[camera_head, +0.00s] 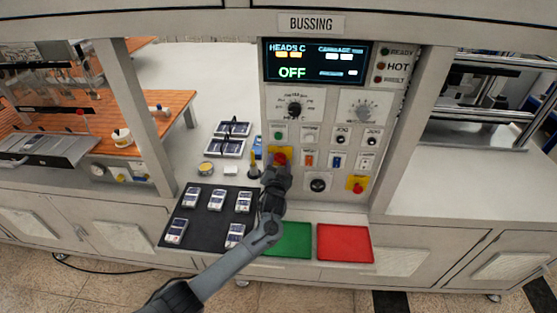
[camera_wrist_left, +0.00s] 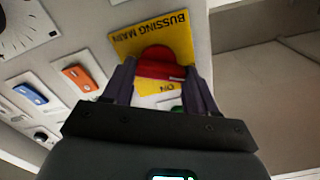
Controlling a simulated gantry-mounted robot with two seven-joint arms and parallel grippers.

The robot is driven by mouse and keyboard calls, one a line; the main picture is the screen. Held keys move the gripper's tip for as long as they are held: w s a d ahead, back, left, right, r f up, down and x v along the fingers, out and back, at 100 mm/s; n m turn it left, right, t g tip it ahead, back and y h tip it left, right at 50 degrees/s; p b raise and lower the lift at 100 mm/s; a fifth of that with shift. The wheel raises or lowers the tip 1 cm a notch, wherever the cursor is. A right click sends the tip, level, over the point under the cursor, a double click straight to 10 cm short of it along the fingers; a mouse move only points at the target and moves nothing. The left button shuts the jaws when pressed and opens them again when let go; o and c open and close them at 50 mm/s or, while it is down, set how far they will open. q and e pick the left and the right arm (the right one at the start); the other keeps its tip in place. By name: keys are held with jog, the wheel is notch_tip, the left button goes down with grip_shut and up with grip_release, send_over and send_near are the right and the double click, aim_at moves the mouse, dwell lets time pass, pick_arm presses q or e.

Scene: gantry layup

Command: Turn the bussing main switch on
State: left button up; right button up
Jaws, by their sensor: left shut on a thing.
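The bussing main switch (camera_wrist_left: 158,66) is a red knob on a yellow plate (camera_wrist_left: 177,33) marked "BUSSING MAIN" and "ON". In the head view the red knob (camera_head: 279,157) shows on the panel just above my left gripper (camera_head: 277,167). In the left wrist view the fingers of my left gripper (camera_wrist_left: 160,85) stand on both sides of the knob and are shut on it. The fingers hide part of the plate and its lower label. The display (camera_head: 314,62) above the panel reads "OFF". My right gripper is not in view.
A second red knob on yellow (camera_head: 356,184) sits at the panel's lower right. Orange (camera_head: 308,159) and blue (camera_head: 337,161) rockers lie close beside the switch. A black mat (camera_head: 210,205) with several small units, a green tray (camera_head: 289,240) and a red tray (camera_head: 345,243) lie below.

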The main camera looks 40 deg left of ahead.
pick_arm(q)
jog(key=m+p, duration=0.1)
jog(key=m, duration=0.1)
jog(key=m+p, duration=0.1)
jog(key=shift+r+m, duration=0.2)
jog(key=shift+m, duration=0.2)
jog(key=m+p, duration=0.1)
jog(key=m, duration=0.2)
jog(key=shift+w+d+m+p, duration=0.1)
jog(key=shift+m+p, duration=0.2)
jog(key=shift+p, duration=0.05)
jog(key=shift+d+f+m+p, duration=0.15)
jog(key=shift+m+p, duration=0.8)
jog(key=shift+m, duration=1.65)
jog(key=shift+f, duration=0.1)
jog(key=o, duration=1.1)
jog(key=shift+c, duration=0.2)
